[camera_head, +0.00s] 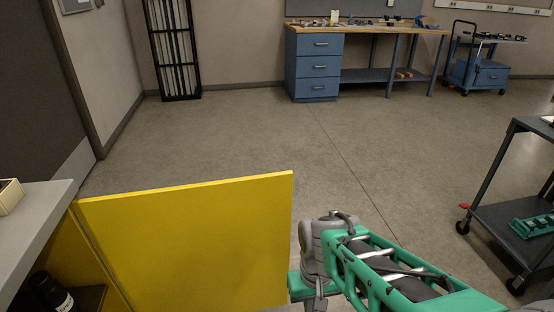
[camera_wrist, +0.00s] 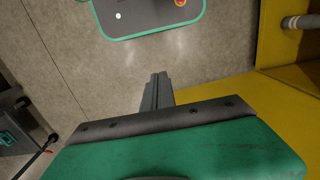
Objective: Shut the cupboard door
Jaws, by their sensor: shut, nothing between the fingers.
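The yellow cupboard door (camera_head: 185,245) stands wide open in the head view, reaching out to the right from the cupboard (camera_head: 40,215), which has a grey top at the left edge. Part of the dark interior shows below the top. My green arm is just right of the door's free edge. My gripper (camera_wrist: 157,85) shows in the wrist view with its fingers together and empty, over grey floor. Yellow panels (camera_wrist: 275,118) show right of the fingers there; I cannot tell whether my gripper touches them. The fingers are hidden in the head view.
A dark bottle (camera_head: 50,292) stands inside the cupboard, and a cream box (camera_head: 9,196) sits on its top. A dark cart (camera_head: 500,205) stands at the right. A blue workbench (camera_head: 315,68) is at the back. The floor beyond the door is clear.

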